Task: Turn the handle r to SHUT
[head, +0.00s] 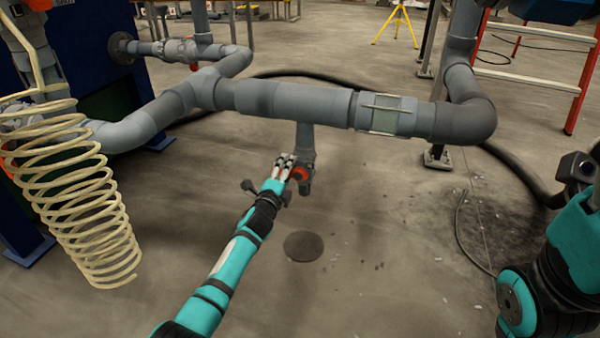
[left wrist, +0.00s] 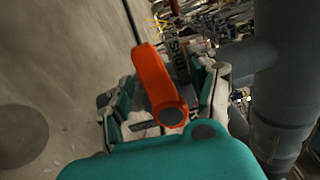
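The orange-red handle (head: 299,173) is on a short grey vertical pipe (head: 306,140) hanging below the horizontal pipe. In the left wrist view the handle (left wrist: 155,85) stands between the fingers of my left gripper (left wrist: 165,100), beside a dark plate (left wrist: 181,60) with lettering that reads SHUT. The fingers are apart, one on each side of the handle, with a gap visible on the right side. I cannot tell if the left finger touches it. In the head view my left gripper (head: 284,165) reaches the handle from below left and hides part of it. My right gripper is not in view.
A thick grey pipe run (head: 290,104) crosses above the handle. A cream coiled hose (head: 80,210) hangs at left. A red-framed ladder-like stand (head: 535,82) and a yellow tripod (head: 398,22) stand farther back. The floor below the handle is mostly clear, with a round dark cover (head: 303,246).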

